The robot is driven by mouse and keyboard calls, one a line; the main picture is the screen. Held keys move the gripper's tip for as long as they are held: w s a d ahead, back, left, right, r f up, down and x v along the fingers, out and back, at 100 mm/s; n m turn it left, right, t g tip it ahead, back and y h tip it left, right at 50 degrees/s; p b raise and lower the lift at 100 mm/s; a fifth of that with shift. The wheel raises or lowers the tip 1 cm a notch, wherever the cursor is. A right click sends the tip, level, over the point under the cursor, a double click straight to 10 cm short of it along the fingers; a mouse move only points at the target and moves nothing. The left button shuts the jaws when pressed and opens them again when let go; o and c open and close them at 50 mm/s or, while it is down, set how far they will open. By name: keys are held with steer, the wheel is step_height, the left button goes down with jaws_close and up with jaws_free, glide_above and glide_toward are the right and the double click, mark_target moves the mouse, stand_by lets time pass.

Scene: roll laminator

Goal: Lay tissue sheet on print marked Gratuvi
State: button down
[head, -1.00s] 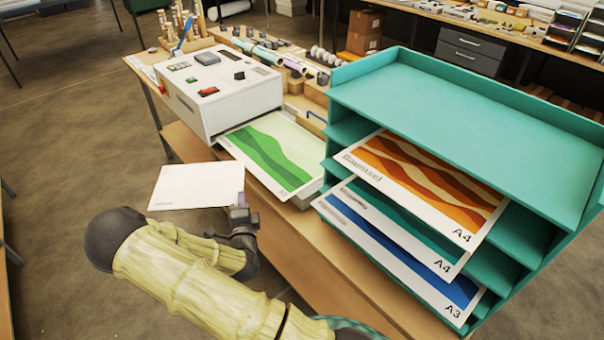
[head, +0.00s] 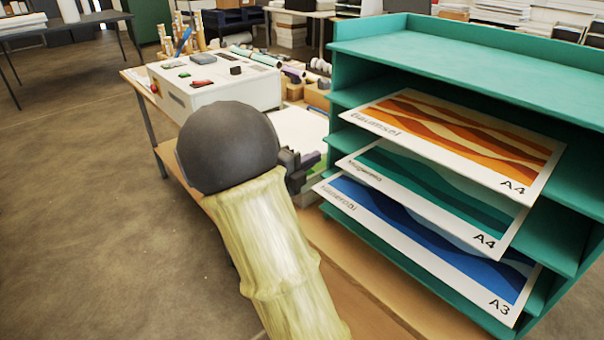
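The rack holds an orange print (head: 455,140), a green print (head: 430,190) and a blue print (head: 420,235).
The white laminator (head: 215,88) stands on a wooden bench (head: 335,245). The teal rack (head: 450,60) stands close on the right of my gripper, with prints jutting out. Rolls and small tools lie behind the laminator. Open floor (head: 80,200) is on the left.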

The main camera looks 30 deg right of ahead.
steer(key=shift+s+d+r, duration=0.1)
steer(key=shift+s, duration=0.05)
step_height(320, 180, down, 6)
steer(key=b, duration=0.1)
stand_by(0.5)
steer(key=shift+f+b, duration=0.45)
steer(key=shift+f, duration=1.65)
steer(key=shift+r, duration=0.1)
